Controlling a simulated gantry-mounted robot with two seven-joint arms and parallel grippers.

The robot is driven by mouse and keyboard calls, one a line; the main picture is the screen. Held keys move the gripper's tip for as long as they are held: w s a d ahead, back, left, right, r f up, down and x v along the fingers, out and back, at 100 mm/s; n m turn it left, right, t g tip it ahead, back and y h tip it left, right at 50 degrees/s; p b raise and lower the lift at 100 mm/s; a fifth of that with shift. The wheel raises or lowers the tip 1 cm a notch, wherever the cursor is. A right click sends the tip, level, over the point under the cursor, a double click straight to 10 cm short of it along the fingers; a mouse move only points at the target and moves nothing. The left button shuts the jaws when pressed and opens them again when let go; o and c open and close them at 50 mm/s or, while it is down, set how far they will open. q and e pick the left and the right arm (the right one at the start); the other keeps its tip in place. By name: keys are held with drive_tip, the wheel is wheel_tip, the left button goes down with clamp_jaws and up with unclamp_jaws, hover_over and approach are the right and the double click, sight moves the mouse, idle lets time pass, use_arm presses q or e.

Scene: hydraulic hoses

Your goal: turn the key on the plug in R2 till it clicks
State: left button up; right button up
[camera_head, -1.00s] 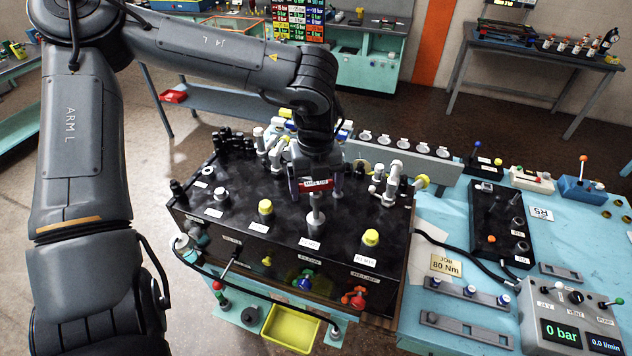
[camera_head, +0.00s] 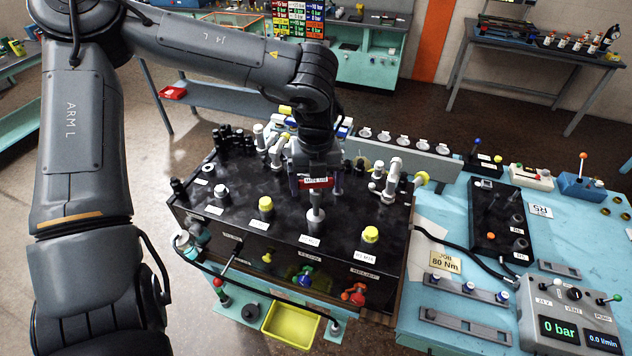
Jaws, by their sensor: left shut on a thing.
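My left gripper (camera_head: 316,186) points down over the black manifold block (camera_head: 345,258), behind its front row of ports. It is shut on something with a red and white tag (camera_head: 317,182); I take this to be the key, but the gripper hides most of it. A grey, uncapped plug (camera_head: 316,214) stands upright in the front row, just below and in front of the tag. I cannot tell whether it touches the held thing. The port labels are too small to read, so I cannot confirm which is R2. My right gripper is not in view.
Yellow-capped fittings (camera_head: 370,235) stand beside the grey plug. Grey elbow fittings (camera_head: 391,180) rise close to the gripper's right. A yellow tray (camera_head: 290,325) lies in front. A control box (camera_head: 572,318) reading 0 bar sits on the blue bench at right.

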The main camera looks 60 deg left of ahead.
use_arm(q)
drive_tip(key=shift+n, duration=0.4)
drive_tip(key=o, duration=1)
